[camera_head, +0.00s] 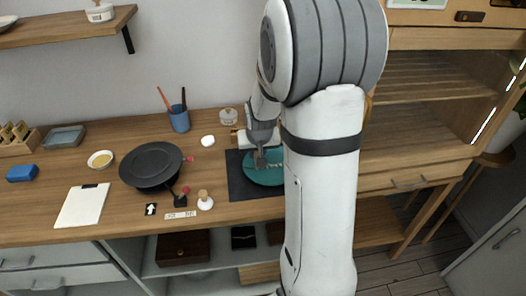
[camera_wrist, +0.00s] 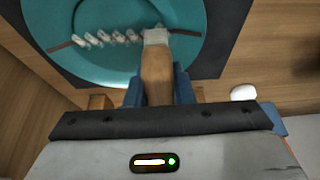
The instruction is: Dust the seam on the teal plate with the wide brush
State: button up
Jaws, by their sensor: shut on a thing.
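The teal plate (camera_head: 262,180) lies on a dark mat (camera_head: 238,188), partly hidden behind my arm in the head view. In the wrist view the plate (camera_wrist: 100,68) fills the upper part. A thin brown seam (camera_wrist: 62,45) crosses it, with several whitish, slanted marks along its left and middle stretch. My gripper (camera_wrist: 158,82) is shut on a brush with a wooden handle (camera_wrist: 156,70) and a pale head (camera_wrist: 155,37). The head is over the right part of the seam; I cannot tell if it touches. In the head view my gripper (camera_head: 262,152) is above the plate.
A black round stand (camera_head: 150,166) is left of the mat. A blue cup (camera_head: 179,121) holds upright sticks behind it. A white rounded piece (camera_head: 207,141) and a small stoppered bottle (camera_head: 205,201) stand near the mat. A clipboard (camera_head: 83,206) lies front left.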

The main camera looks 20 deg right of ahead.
jog(key=shift+f, duration=0.2)
dwell(0.5)
jog(key=shift+f+b, duration=0.35)
jog(key=shift+b, duration=0.15)
jog(key=shift+f+b, duration=0.3)
jog(key=shift+s, duration=0.15)
jog(key=shift+s+a+r, duration=0.1)
jog(key=shift+s+a, duration=0.1)
jog(key=shift+s, duration=0.25)
jog(key=shift+w+d+b, duration=0.15)
jog(key=shift+w+b, duration=0.15)
jog(key=shift+w, duration=0.2)
jog(key=shift+s, duration=0.35)
jog(key=shift+w+d+b, duration=0.1)
jog(key=shift+w+b, duration=0.3)
jog(key=shift+w, duration=0.2)
